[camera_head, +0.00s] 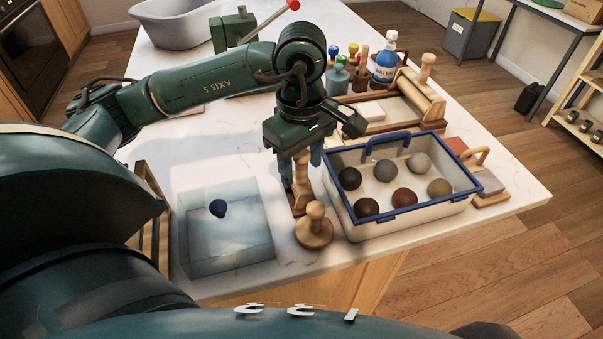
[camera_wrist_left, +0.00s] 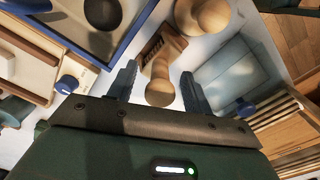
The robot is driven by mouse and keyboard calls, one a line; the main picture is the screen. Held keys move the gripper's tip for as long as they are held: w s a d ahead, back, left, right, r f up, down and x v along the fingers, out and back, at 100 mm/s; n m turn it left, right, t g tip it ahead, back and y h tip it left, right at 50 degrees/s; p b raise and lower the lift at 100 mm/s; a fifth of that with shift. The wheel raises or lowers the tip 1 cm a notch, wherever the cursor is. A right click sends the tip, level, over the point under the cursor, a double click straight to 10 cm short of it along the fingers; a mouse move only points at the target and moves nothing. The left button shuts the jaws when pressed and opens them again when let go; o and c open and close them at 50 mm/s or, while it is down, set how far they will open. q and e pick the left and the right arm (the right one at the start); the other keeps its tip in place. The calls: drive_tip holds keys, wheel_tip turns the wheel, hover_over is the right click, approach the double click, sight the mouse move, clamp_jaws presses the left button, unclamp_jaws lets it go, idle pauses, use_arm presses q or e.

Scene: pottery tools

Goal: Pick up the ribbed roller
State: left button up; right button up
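The ribbed roller appears to be the wooden tool (camera_head: 299,197) under my left gripper in the head view, partly hidden by it. In the left wrist view the wooden tool (camera_wrist_left: 161,68) shows a ribbed part at its far end and a round handle end toward me. My left gripper (camera_head: 301,168) points down over it. In the left wrist view the gripper (camera_wrist_left: 157,78) is open, with one blue-grey finger on each side of the handle. I cannot tell whether the fingers touch it. My right gripper is not in view.
A round wooden stamp (camera_head: 314,228) stands just in front of the roller. A blue-rimmed crate (camera_head: 385,226) with several clay balls is close on the right. Bottles and tools stand behind.

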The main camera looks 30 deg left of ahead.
use_arm(q)
clamp_jaws()
idle(0.3)
drive_tip(key=shift+r, duration=0.1)
